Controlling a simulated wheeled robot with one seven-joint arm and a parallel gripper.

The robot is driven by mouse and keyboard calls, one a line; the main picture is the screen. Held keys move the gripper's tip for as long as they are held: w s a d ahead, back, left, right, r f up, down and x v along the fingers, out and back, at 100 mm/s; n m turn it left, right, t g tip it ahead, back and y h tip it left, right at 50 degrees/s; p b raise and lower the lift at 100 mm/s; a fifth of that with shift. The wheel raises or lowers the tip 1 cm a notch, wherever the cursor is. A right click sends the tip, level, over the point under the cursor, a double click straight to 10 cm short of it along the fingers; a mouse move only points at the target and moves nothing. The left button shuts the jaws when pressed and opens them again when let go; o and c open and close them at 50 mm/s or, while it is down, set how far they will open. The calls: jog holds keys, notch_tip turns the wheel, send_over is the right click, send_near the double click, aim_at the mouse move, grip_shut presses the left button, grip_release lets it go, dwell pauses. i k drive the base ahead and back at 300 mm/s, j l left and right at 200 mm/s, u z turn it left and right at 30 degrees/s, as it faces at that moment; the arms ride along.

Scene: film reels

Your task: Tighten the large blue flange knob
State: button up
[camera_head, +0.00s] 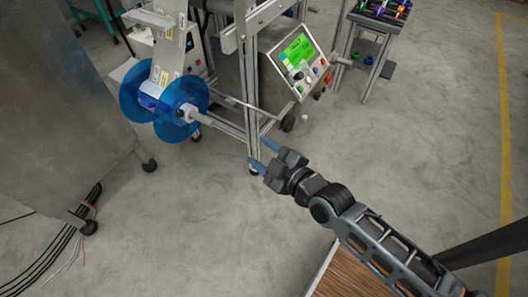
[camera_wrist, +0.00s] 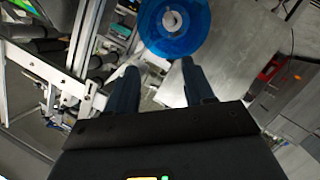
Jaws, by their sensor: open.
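A film reel with large translucent blue flanges (camera_head: 182,116) is mounted on the machine at the upper left of the head view. A pale knob (camera_head: 190,113) with a dark spot sits at the centre of its near flange, with a shaft end sticking out. In the wrist view the blue flange (camera_wrist: 190,40) is at the top, with the round pale knob (camera_wrist: 172,20) at its centre. My gripper (camera_head: 262,154) is open and empty, to the right of the reel and lower in the picture, apart from it. Its two fingers (camera_wrist: 160,68) point toward the flange in the wrist view.
A metal frame post (camera_head: 252,100) stands between the reel and a control panel (camera_head: 299,60) with a green screen. A grey metal cabinet (camera_head: 55,90) is at the left. A rack (camera_head: 375,25) with coloured items is at the upper right. Floor below the reel is clear.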

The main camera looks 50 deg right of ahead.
aim_at(180, 113)
jog(key=i+j, duration=0.15)
jog(key=i, duration=0.35)
jog(key=i+j, duration=0.15)
jog(key=i, duration=0.35)
jog(key=u, duration=0.05)
